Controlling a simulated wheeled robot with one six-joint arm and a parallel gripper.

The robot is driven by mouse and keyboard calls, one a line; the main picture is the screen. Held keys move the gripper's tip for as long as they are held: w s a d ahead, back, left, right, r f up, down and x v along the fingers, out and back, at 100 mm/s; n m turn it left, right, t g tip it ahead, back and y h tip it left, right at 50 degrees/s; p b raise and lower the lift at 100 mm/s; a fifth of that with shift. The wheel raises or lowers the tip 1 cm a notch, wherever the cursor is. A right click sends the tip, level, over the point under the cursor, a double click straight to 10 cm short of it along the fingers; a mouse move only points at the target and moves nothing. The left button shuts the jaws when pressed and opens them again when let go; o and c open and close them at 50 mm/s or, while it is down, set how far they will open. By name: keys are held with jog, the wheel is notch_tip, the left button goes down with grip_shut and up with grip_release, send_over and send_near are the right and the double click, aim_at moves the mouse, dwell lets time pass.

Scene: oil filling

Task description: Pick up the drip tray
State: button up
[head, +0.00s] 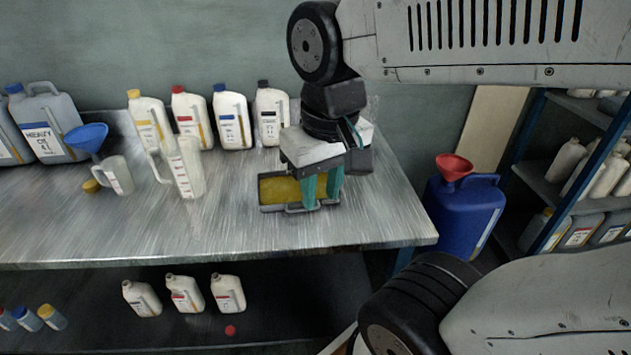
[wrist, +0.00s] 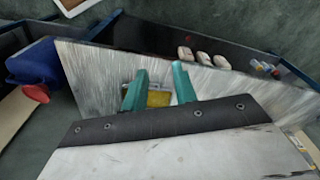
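The drip tray (head: 272,208) is a shallow dark tray with yellow oil or a yellow inside, and it stands on the metal workbench near its right end. My gripper (head: 321,202) points down over the tray's right part, with its two teal fingers apart. In the wrist view the tray (wrist: 159,99) shows between the fingers of my gripper (wrist: 160,78), with a grey handle-like edge near the tips. The fingers are open, and I cannot tell whether either touches the tray. My gripper body hides the tray's back right part.
Several bottles (head: 232,118) stand along the back of the workbench (head: 330,230). Measuring jugs (head: 187,168) and a blue funnel (head: 87,137) stand to the left. A blue canister (head: 462,215) with a red funnel (head: 453,166) is beyond the bench's right edge. The bench front is clear.

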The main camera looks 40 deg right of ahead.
jog(key=w+d+f+m+g, duration=0.1)
jog(key=w+d+f+m, duration=0.4)
jog(key=w+m, duration=0.35)
jog(key=w+d+f+m, duration=0.4)
jog(key=w+m, duration=0.3)
jog(key=w, duration=0.3)
jog(key=w+d+f+m, duration=0.1)
jog(key=d+f+m, duration=0.1)
jog(key=f, duration=0.3)
jog(key=w+d+f+m, duration=0.1)
jog(key=w+f+m, duration=0.1)
jog(key=f, duration=0.4)
jog(key=w+d+f+m, duration=0.1)
jog(key=d+f+m, duration=0.1)
jog(key=f, duration=0.4)
jog(key=shift+w+d+f+m, duration=0.15)
jog(key=shift+w+d+m, duration=0.15)
jog(key=shift+w+m, duration=0.05)
jog(key=shift+c, duration=0.3)
grip_shut()
